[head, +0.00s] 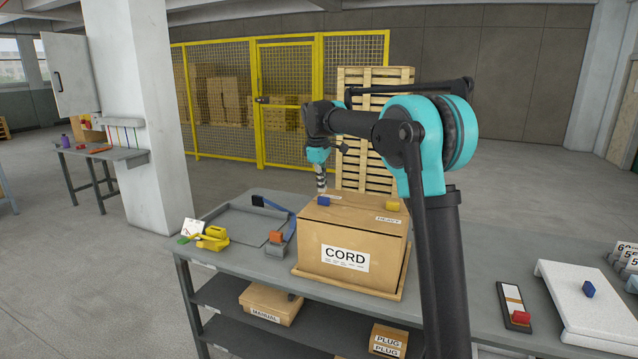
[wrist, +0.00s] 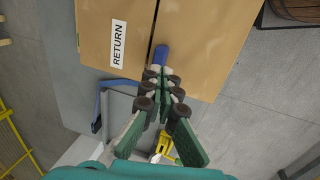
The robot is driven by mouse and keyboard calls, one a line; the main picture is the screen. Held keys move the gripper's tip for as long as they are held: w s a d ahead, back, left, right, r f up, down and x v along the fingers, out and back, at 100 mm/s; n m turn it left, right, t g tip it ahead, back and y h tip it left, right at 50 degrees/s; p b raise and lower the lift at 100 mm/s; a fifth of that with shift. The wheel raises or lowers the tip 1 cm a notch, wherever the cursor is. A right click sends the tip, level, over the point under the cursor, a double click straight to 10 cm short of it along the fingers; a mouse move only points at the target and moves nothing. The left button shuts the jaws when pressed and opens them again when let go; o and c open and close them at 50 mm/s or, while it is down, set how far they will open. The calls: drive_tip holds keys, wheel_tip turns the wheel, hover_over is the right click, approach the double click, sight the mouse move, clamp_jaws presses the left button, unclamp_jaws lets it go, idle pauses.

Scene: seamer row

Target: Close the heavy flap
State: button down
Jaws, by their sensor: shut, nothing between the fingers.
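A cardboard carton (head: 345,277) labelled CORD stands on the grey bench. Its top looks nearly flat, and the near part of the top, the heavy flap (head: 365,216), carries a HEAVY label. My gripper (head: 321,190) is shut and empty at the carton's left end, just above the blue piece. In the wrist view, the fingertips (wrist: 160,78) are close to the blue piece (wrist: 161,53); contact is unclear. A narrow dark gap separates two flaps, one labelled RETURN (wrist: 117,42).
A white board (head: 590,305) lies at the right. Smaller cartons (head: 270,302) sit on the shelf below. Pallets (head: 365,120) stand behind.

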sight(324, 197)
drive_tip(key=shift+w+d+f+g, duration=0.2)
drive_tip(key=shift+w+f+g, duration=0.3)
drive_tip(key=shift+w+f, duration=0.05)
drive_tip(key=shift+w+d+f, duration=0.15)
drive_tip(key=shift+w+f, duration=0.2)
drive_tip(key=shift+f, duration=0.3)
drive_tip(key=shift+s+f, duration=0.1)
drive_tip(key=shift+s, duration=0.05)
